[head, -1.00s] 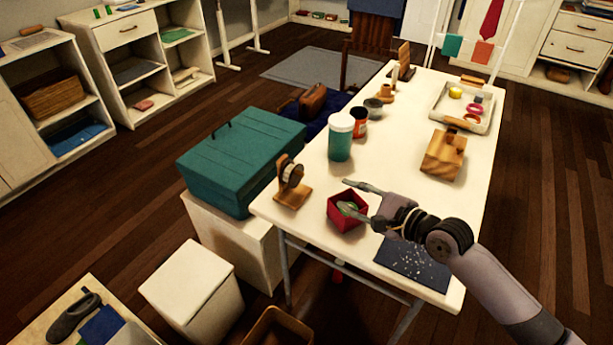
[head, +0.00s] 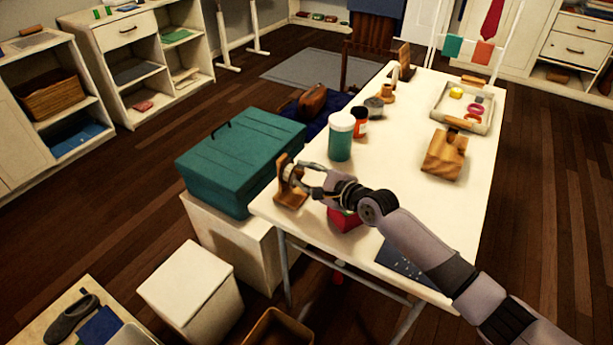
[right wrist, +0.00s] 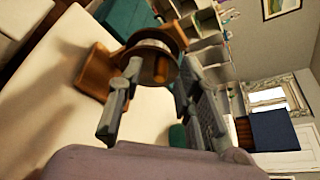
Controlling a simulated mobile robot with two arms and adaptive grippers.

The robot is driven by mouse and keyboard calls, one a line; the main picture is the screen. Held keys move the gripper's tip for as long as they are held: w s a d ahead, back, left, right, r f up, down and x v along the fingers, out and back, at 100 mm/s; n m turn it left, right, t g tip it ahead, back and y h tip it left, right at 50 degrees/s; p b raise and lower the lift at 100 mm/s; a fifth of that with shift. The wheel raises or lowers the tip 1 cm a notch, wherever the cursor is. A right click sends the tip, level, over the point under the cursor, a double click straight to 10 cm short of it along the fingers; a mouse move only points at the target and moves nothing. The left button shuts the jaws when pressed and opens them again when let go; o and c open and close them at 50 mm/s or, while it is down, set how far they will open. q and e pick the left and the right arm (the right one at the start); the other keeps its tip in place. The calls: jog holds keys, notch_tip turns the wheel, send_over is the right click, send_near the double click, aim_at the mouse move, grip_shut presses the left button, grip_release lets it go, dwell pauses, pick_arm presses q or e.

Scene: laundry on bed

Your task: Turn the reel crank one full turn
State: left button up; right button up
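The reel is a small wooden stand with a round spool (head: 287,172) at the near left corner of the white table. My right gripper (head: 306,178) is at its right side, fingers pointing at the spool. In the right wrist view the reel's wooden base (right wrist: 95,72) is at left and its round, pale-rimmed spool is just ahead of the fingertips. The two fingers of the right gripper (right wrist: 160,72) stand apart, with a brown part of the reel between their tips. I cannot make out the crank clearly or tell whether a finger touches it. My left gripper is out of view.
A red box (head: 343,219) stands under my right forearm. A teal-and-white canister (head: 341,138) and an orange-red can (head: 360,122) stand behind. A teal case (head: 240,160) is left of the table. A wooden block (head: 443,156) and a tray (head: 437,101) are farther right.

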jog(key=shift+c, duration=0.4)
grip_shut()
